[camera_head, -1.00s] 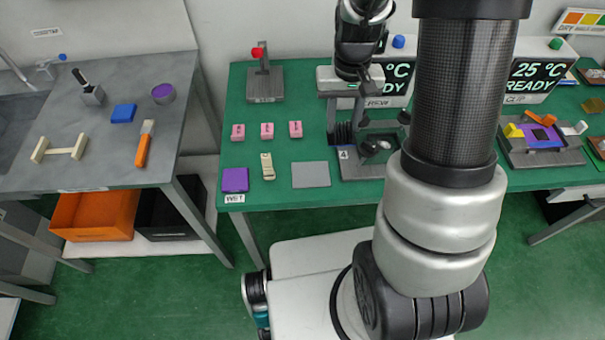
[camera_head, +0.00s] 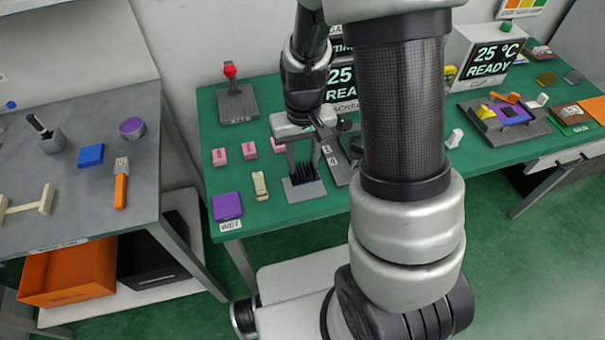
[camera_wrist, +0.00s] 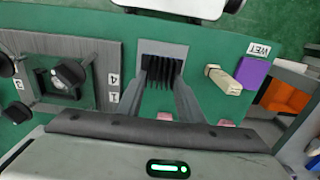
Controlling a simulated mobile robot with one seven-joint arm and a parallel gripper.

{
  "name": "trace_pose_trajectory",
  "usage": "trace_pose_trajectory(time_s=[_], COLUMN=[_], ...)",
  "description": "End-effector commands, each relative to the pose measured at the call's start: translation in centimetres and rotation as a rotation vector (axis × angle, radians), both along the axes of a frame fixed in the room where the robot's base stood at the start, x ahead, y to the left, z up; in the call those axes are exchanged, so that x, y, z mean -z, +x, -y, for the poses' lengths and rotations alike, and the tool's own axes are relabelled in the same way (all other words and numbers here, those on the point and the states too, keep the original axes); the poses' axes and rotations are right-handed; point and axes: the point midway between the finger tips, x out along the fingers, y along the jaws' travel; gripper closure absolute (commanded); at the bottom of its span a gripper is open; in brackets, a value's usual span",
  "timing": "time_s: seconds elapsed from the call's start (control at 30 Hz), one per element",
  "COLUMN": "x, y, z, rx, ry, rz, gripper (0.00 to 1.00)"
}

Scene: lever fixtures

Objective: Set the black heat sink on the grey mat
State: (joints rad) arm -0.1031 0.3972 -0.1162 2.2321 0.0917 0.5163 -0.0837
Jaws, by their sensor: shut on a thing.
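The black finned heat sink (camera_head: 306,173) is between the two fingers of my gripper (camera_head: 305,168), which is shut on it. It is upright with its fins showing, over the grey mat (camera_head: 292,194) near the table's front edge. In the wrist view the heat sink (camera_wrist: 161,72) covers part of the grey mat (camera_wrist: 163,47), and a strip of mat shows beyond it. My gripper (camera_wrist: 164,68) has one finger on each side of the heat sink. I cannot tell whether its base touches the mat.
A cream clip-like piece (camera_head: 260,185) and a purple pad (camera_head: 227,206) with a WET label lie left of the mat. Pink blocks (camera_head: 220,157) stand behind them. A dark fixture plate (camera_wrist: 96,62) numbered 4 lies close beside the mat. A red-knobbed lever (camera_head: 231,72) stands at the back left.

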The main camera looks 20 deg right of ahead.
Motion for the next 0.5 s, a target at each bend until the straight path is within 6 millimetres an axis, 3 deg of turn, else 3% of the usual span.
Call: trace_pose_trajectory(time_s=[0.33,0.5], x=[3.9,4.3], y=[-0.1,0.0], z=[0.0,0.0], rx=[0.000,0.000], ry=[0.000,0.000], rz=[-0.003,0.001], gripper=[0.89,0.89])
